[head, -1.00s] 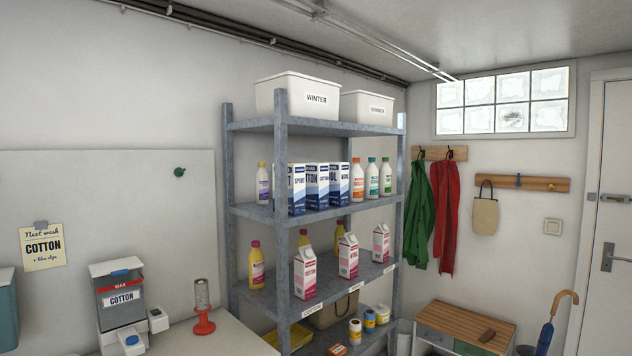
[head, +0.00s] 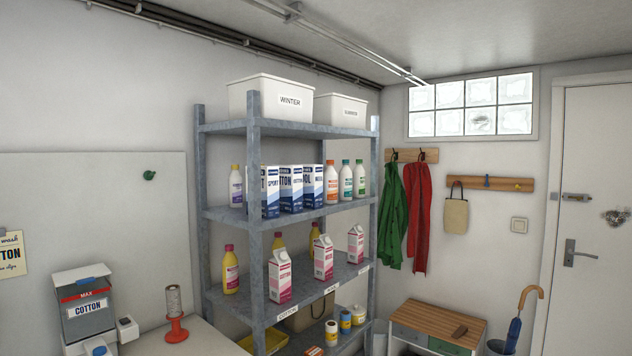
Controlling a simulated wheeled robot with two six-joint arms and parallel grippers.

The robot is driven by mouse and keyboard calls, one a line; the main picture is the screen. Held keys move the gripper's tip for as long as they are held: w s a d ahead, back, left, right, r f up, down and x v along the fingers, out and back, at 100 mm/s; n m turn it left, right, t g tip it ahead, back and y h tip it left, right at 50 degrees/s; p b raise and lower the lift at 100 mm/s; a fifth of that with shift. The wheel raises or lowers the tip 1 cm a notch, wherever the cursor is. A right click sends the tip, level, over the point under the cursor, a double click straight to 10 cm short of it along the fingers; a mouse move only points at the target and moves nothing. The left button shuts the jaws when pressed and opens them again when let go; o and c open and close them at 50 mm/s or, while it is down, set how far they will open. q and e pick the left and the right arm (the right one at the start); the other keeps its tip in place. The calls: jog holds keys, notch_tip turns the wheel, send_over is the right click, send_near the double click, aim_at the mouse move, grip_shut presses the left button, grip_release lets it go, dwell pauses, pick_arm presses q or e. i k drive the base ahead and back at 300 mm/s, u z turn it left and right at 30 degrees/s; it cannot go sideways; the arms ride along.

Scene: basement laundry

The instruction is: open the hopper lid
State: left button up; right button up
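The hopper (head: 88,318) stands at the lower left of the head view, a grey container labelled COTTON with a red MAX band. Its lid (head: 80,275) is on top and looks shut, with a blue tab (head: 92,281) at its front edge. The hopper's lower part runs out of the bottom of the picture. Neither of my grippers is in view.
A red stand with a spool (head: 175,314) is right of the hopper on the worktop (head: 190,344). A metal shelf (head: 254,230) with cartons and bottles stands beyond. A wooden-topped bench (head: 437,317) and a door (head: 585,215) are at the right.

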aim_at(84, 275)
jog(key=z, duration=0.55)
jog(key=k, duration=0.6)
jog(key=u, duration=0.55)
jog(key=i, duration=1)
jog(key=u, duration=0.9)
